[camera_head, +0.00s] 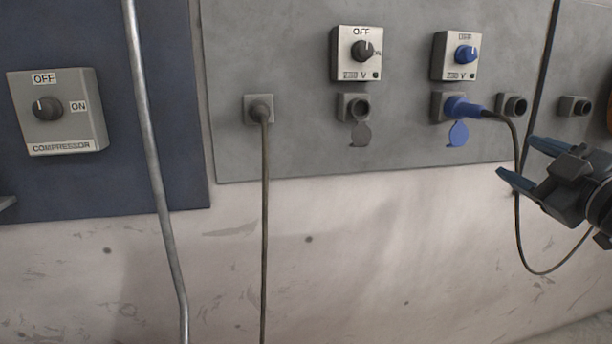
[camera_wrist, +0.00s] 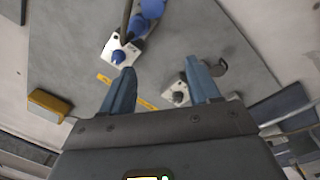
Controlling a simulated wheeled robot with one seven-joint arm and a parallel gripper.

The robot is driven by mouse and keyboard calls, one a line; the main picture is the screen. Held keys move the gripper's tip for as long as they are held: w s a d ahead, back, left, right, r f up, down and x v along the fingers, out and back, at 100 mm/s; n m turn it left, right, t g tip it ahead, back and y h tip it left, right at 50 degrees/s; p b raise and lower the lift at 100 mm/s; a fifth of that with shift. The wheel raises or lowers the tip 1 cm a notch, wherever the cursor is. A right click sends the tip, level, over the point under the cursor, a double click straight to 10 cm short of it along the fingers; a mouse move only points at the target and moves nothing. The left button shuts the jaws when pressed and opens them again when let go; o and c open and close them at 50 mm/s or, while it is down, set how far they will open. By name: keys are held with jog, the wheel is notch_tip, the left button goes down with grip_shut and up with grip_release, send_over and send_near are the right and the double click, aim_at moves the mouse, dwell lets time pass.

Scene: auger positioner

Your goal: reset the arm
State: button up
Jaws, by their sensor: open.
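My gripper (camera_head: 517,160) is at the right edge of the head view, with its two blue fingers apart and pointing left toward the wall panel. Nothing is between the fingers. It is right of and below the blue plug (camera_head: 463,108), which sits in a socket under the switch box with the blue knob (camera_head: 466,54). In the wrist view my gripper (camera_wrist: 160,68) is also open and empty, with the grey panel (camera_wrist: 205,30) beyond it. The blue-knob switch box (camera_wrist: 120,50) is ahead of the left finger there. Most of my arm is out of view.
A dark cable (camera_head: 517,200) hangs from the blue plug and loops below and behind my gripper. Another switch box (camera_head: 356,53), an open socket (camera_head: 354,107) and a plugged cable (camera_head: 264,200) are further left. A compressor switch (camera_head: 57,111) and metal pipe (camera_head: 156,170) are at far left.

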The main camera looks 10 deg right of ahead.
jog(key=s+a+f+m+g+h, duration=0.1)
jog(key=s+a+f+m, duration=0.25)
jog(key=f, duration=0.45)
jog(key=s+a+f+m, duration=0.25)
jog(key=a+f, duration=0.25)
jog(key=f, duration=0.3)
jog(key=s+a+f+m+g, duration=0.1)
jog(key=s+a+f+m, duration=0.1)
jog(key=s+a+f, duration=0.4)
jog(key=s+a+f+m+g, duration=0.1)
jog(key=s+a+f, duration=0.1)
jog(key=s+f, duration=0.5)
jog(key=s+a+r+g+y, duration=0.1)
jog(key=s+a, duration=0.1)
jog(key=s, duration=0.9)
jog(key=s+a+r+y, duration=0.1)
jog(key=s+a+r, duration=0.1)
jog(key=s, duration=0.8)
notch_tip(320, 180, up, 13)
jog(key=p, duration=1.3)
jog(key=shift+s+f+m, duration=0.15)
jog(key=shift+s+m, duration=0.1)
jog(key=shift+m, duration=0.05)
